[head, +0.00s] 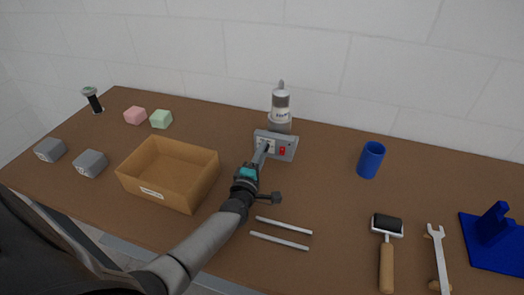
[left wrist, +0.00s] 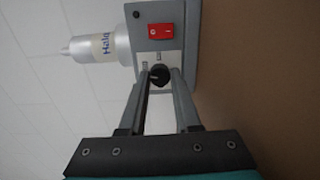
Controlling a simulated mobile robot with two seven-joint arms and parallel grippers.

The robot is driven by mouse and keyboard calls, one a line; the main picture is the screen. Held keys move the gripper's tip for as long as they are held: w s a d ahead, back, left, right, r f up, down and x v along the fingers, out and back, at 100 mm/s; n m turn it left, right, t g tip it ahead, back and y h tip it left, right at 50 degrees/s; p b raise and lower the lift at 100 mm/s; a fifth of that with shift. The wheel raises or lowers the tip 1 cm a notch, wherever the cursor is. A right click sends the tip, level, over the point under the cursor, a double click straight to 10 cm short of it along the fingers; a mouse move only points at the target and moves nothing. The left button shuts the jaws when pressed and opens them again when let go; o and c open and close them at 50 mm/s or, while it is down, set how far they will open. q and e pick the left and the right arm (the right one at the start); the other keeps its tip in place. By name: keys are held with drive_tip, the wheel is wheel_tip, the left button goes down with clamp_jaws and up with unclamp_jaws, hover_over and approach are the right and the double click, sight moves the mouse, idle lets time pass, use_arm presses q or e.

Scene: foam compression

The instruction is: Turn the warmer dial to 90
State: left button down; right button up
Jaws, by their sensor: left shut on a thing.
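The warmer (head: 290,140) is a grey box near the back middle of the table, with a red switch on its front and a bottle (head: 280,105) standing in it. In the left wrist view, the warmer's front (left wrist: 172,14) shows the red switch (left wrist: 160,29) and the black dial (left wrist: 160,75). My left gripper (head: 264,147) reaches the warmer's front from below. Its two fingers (left wrist: 160,80) sit on either side of the dial, shut on it. The dial's reading is too small to make out. My right gripper is not in view.
An open cardboard box (head: 125,177) stands left of my left arm. Two silver rods (head: 282,233) lie right of it. A blue cup (head: 371,160), a roller (head: 387,250), a wrench (head: 439,260) and a blue stand (head: 495,240) are at the right. Pink and green blocks (head: 161,119) lie at the back left.

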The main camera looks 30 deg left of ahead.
use_arm(q)
drive_tip(key=shift+m+p, duration=0.3)
drive_tip(key=shift+m, duration=1.2)
drive_tip(key=c, duration=0.6)
unclamp_jaws()
wheel_tip(320, 180, up, 20)
drive_tip(key=p, duration=0.9)
